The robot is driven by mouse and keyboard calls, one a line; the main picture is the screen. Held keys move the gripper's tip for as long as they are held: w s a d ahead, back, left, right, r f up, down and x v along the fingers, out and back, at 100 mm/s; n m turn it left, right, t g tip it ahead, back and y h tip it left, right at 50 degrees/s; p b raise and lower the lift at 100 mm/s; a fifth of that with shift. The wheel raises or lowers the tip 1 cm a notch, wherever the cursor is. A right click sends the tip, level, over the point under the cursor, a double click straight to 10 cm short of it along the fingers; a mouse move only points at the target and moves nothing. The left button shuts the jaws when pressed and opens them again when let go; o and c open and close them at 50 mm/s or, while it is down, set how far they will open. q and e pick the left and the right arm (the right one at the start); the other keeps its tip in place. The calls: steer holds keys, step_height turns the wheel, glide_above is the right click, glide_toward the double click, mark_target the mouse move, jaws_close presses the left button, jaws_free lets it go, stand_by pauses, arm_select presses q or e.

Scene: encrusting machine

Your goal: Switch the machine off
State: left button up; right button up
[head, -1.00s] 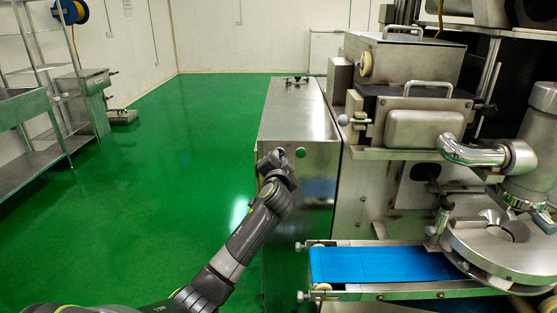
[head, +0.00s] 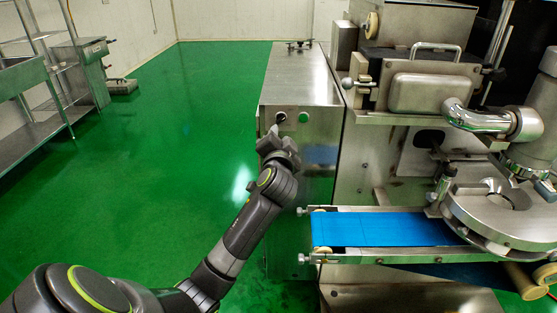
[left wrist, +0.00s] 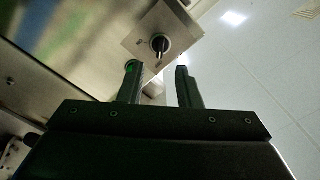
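The machine (head: 410,90) stands on the right, with a steel cabinet (head: 300,80) at its left end. A black rotary switch (head: 280,117) and a green button (head: 304,117) sit on the cabinet's front. In the left wrist view the switch (left wrist: 160,45) has a light mark on its knob, and the green button (left wrist: 131,66) is partly behind a finger. My left gripper (head: 275,138) is just below the switch in the head view. In the left wrist view its fingers (left wrist: 157,80) are apart with nothing between them, pointing towards the switch. My right gripper is not in view.
A blue conveyor belt (head: 385,229) juts out to the right of my left arm. A steel rack (head: 45,90) stands at the far left. The green floor (head: 170,150) between the rack and the cabinet is clear.

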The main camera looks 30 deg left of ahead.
arm_select(q)
steer(key=b+v, duration=0.1)
steer(key=v, duration=0.8)
steer(key=shift+s, duration=0.3)
steer(key=shift+d, duration=0.1)
